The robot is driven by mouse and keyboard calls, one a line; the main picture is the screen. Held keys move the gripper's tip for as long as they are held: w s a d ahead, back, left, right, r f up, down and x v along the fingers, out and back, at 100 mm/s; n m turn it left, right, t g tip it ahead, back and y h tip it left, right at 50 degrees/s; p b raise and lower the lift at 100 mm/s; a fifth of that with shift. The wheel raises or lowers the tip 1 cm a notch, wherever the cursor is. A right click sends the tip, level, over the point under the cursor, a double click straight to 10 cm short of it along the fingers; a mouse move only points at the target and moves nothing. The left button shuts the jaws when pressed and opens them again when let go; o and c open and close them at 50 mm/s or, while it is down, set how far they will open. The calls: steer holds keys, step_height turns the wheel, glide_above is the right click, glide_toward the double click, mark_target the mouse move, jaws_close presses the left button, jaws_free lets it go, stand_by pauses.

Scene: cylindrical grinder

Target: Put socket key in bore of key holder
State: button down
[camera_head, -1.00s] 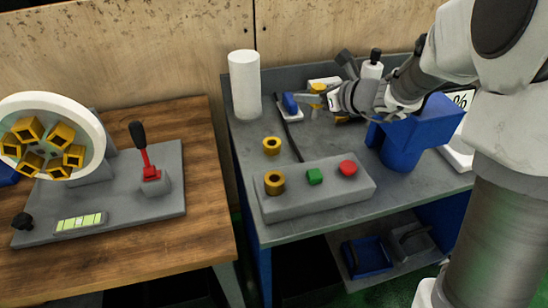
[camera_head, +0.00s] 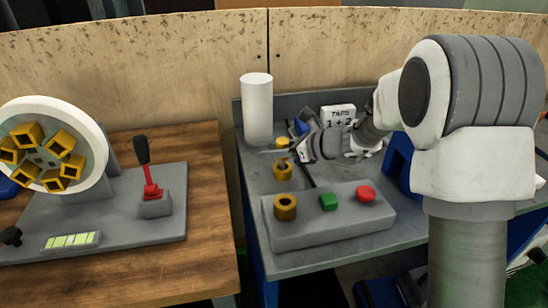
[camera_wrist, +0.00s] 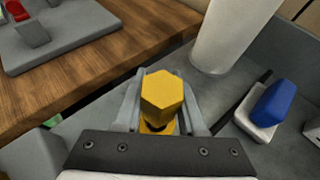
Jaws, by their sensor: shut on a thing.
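My gripper (camera_head: 283,152) is shut on the socket key, a yellow hexagonal-headed piece (camera_wrist: 162,98) seen end-on between the fingers in the wrist view. In the head view the socket key (camera_head: 282,143) is small and partly covered by the gripper. Just below it on the grey bench stands a brass ring-like holder (camera_head: 283,172), which looks like the key holder. In the wrist view a darker yellow rim (camera_wrist: 158,127) shows behind the key. I cannot tell whether the key touches the holder or enters its bore.
A grey control box (camera_head: 330,232) in front carries another brass bushing (camera_head: 285,207), a green button (camera_head: 328,202) and a red button (camera_head: 365,194). A white cylinder (camera_head: 257,105) stands behind left. A blue-topped item (camera_wrist: 272,104) lies at right in the wrist view.

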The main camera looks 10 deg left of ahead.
steer(key=shift+f, duration=0.55)
steer(key=shift+f, duration=0.1)
steer(key=shift+f, duration=0.15)
steer(key=shift+c, duration=2.4)
jaws_free()
